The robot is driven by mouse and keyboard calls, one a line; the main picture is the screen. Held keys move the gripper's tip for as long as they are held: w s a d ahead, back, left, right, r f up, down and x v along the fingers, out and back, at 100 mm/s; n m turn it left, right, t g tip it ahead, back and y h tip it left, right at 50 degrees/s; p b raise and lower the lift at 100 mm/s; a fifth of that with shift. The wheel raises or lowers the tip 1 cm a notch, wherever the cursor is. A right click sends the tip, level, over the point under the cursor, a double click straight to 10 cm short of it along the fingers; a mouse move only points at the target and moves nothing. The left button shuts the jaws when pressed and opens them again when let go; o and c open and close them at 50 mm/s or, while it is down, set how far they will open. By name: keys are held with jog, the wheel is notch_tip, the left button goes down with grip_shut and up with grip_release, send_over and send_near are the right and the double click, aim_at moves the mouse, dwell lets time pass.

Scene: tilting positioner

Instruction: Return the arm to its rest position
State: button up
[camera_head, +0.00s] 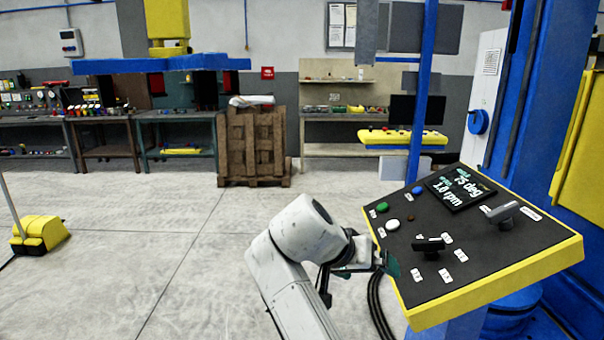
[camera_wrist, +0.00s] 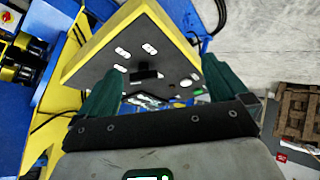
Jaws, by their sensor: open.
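My arm (camera_head: 305,232) is bent, with its white upper links rising from the bottom of the head view. My gripper (camera_head: 385,264) is at the left edge of the tilted control panel (camera_head: 450,285), partly hidden by my wrist. In the wrist view, my gripper (camera_wrist: 160,92) has its two dark green fingers spread wide with nothing between them. The panel (camera_wrist: 105,75) shows beyond the fingers, with a black knob (camera_wrist: 147,71) between them. I cannot tell whether a finger touches the panel.
The panel carries a screen (camera_head: 460,187) reading 75 deg and 1.0 rpm, buttons, a black knob (camera_head: 429,246) and a grey lever (camera_head: 503,212). Black cables (camera_head: 377,305) hang below its left edge. A blue column (camera_head: 541,130) stands right. Open floor (camera_head: 150,240) lies left of my arm.

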jog(key=s+d+f+n+g+y, duration=0.15)
jog(key=s+d+f, duration=0.25)
jog(key=s+f, duration=0.55)
jog(key=s+d+f+n+g+y, duration=0.1)
jog(key=s+d+f+y, duration=0.25)
jog(key=s+f, duration=0.65)
jog(key=s+d+f, duration=0.2)
jog(key=s+f, duration=0.1)
jog(key=s, duration=0.5)
jog(key=s+d+f+n+g+y, duration=0.1)
jog(key=s+d+f, duration=0.2)
jog(key=s, duration=0.5)
jog(key=s+d+f+y, duration=0.1)
jog(key=s+d+f, duration=0.1)
jog(key=s, duration=0.6)
jog(key=shift+d+f, duration=0.2)
jog(key=shift+f, duration=0.55)
